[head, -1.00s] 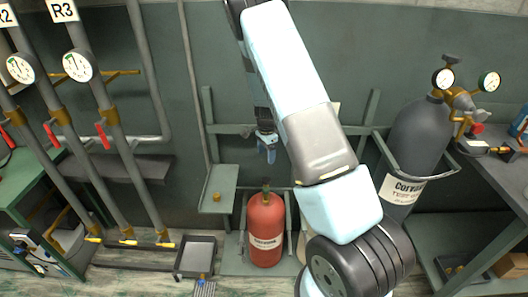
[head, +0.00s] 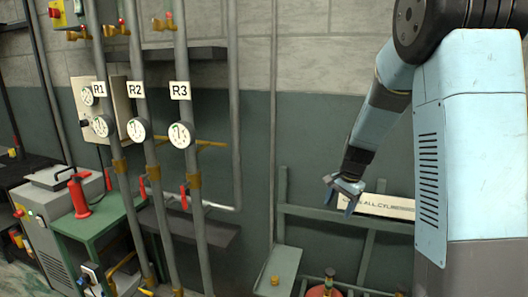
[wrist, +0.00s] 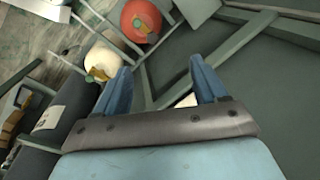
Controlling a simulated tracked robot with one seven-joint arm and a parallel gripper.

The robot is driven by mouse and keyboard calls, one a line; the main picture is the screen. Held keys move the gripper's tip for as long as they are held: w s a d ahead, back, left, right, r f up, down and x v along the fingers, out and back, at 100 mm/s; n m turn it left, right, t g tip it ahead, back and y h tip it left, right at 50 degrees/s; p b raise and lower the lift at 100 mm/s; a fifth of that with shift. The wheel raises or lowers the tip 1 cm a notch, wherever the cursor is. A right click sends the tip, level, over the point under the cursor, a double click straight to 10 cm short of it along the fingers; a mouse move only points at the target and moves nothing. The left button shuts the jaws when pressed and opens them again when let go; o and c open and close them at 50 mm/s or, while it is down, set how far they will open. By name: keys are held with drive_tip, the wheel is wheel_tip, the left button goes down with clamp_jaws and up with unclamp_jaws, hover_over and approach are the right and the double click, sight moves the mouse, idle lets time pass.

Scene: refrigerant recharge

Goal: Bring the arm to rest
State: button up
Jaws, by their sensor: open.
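My gripper (head: 345,192) hangs at the end of my raised arm, right of centre in the head view, in front of the dark green wall panel. It is open and empty. In the wrist view my gripper (wrist: 164,78) shows two blue fingers spread apart with nothing held between them. It appears apart from everything around it.
A red cylinder (wrist: 141,20) and a cream cylinder (wrist: 103,62) stand below in a rack. A white sign (head: 378,205) is behind my gripper. Pipes with gauges (head: 182,135) rise at left. A green shelf (head: 277,272) juts out below.

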drive_tip(key=s+r+n+t, duration=0.2)
drive_tip(key=s+r+n, duration=0.3)
drive_tip(key=s+r, duration=0.4)
drive_tip(key=s+r+n+t+h, duration=0.1)
drive_tip(key=s+r+n, duration=0.4)
drive_tip(key=s, duration=1.6)
wheel_tip(320, 180, up, 5)
drive_tip(key=shift+a+r+t, duration=0.2)
drive_tip(key=shift+a+t, duration=0.15)
drive_tip(key=shift+t, duration=0.15)
